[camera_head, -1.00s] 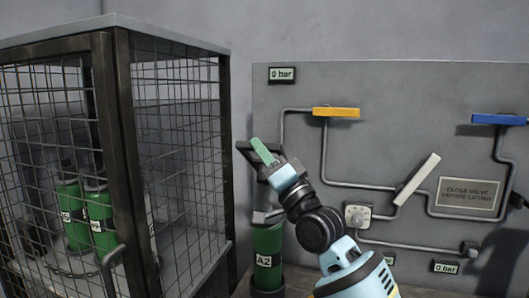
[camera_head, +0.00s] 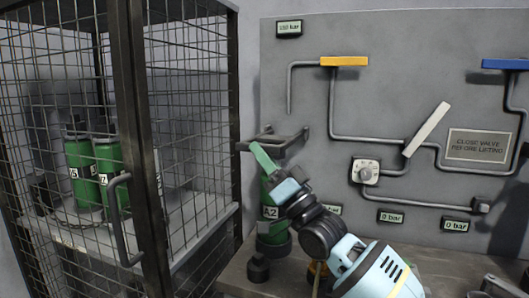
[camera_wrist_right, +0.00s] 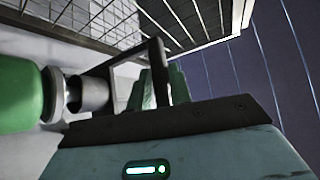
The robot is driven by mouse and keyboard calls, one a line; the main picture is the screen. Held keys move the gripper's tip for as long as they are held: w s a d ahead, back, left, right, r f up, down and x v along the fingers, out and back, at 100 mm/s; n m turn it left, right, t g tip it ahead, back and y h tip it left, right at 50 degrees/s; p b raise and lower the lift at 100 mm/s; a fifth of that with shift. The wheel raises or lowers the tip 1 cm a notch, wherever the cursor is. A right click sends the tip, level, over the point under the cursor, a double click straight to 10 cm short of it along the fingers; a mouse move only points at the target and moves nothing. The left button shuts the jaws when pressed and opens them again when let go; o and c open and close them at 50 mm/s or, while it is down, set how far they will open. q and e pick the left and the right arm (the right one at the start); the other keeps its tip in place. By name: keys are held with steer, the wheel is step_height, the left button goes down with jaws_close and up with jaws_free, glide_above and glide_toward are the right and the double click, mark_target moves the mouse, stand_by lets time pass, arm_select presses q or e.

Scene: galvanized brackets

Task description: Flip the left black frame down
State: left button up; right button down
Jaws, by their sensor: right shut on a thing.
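The left black frame (camera_head: 285,148) juts out from the grey panel at its left side, above a green cylinder (camera_head: 272,190) labelled A2. My right gripper (camera_head: 262,157) has its green fingertips closed at the frame's left part, and its body hides some of the frame and the cylinder top. In the right wrist view the black frame (camera_wrist_right: 162,70) passes close around the green fingers (camera_wrist_right: 158,90). The green cylinder (camera_wrist_right: 20,95) with its metal neck lies to the left there. My left gripper is not in view.
A wire-mesh cage (camera_head: 190,110) with green cylinders (camera_head: 108,165) stands close on the left. The grey panel (camera_head: 390,110) carries pipes, a yellow handle (camera_head: 343,61), a white handle (camera_head: 427,130) and a blue handle (camera_head: 508,64). A bench (camera_head: 240,272) lies below.

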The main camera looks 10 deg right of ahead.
steer(key=shift+w+d+f, duration=0.15)
steer(key=shift+f, duration=0.3)
steer(key=c, duration=1.7)
jaws_free()
steer(key=shift+d, duration=0.1)
steer(key=o, duration=0.3)
steer(key=shift+w+f, duration=0.15)
steer(key=shift+w, duration=0.05)
steer(key=shift+o, duration=0.2)
steer(key=shift+s, duration=0.1)
